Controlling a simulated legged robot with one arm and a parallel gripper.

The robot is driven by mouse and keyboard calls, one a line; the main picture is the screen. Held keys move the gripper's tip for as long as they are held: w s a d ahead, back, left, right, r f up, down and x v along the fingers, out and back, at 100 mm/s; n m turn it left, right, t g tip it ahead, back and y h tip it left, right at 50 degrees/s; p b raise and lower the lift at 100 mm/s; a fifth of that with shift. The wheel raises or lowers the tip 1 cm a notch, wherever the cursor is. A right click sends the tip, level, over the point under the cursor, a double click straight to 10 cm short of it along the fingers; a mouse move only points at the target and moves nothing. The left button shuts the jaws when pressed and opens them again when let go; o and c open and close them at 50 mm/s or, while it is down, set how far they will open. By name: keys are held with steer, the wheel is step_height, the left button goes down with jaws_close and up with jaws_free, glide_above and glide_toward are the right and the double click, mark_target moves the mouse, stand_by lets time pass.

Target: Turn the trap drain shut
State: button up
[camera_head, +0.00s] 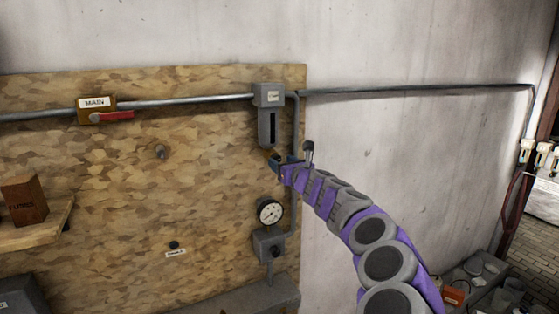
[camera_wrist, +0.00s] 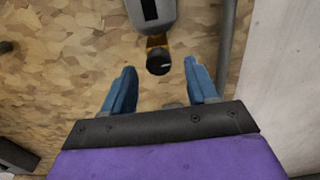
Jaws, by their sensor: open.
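The trap (camera_head: 268,122) is a grey box-shaped unit with a dark vertical slot and a label, mounted on the wooden board. Its lower end also shows at the top of the wrist view (camera_wrist: 152,14). The drain (camera_wrist: 158,62) is a dark round knob with a light mark on a brass stem below the trap. In the head view my gripper mostly hides it. My gripper (camera_head: 277,163) is just below the trap. In the wrist view my gripper (camera_wrist: 160,78) is open, with one blue finger on each side of the knob's line and a gap to both. It holds nothing.
A grey pipe (camera_head: 296,150) runs down right of the trap to a pressure gauge (camera_head: 270,212) and a grey box (camera_head: 268,245). A MAIN valve (camera_head: 95,109) with red handle sits left on the pipe. A wooden shelf (camera_head: 40,228) juts out lower left.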

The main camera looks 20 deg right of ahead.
mark_target(276, 159)
steer(key=shift+w, duration=1.15)
steer(key=shift+c, duration=0.3)
steer(key=shift+a, duration=0.1)
steer(key=c, duration=1)
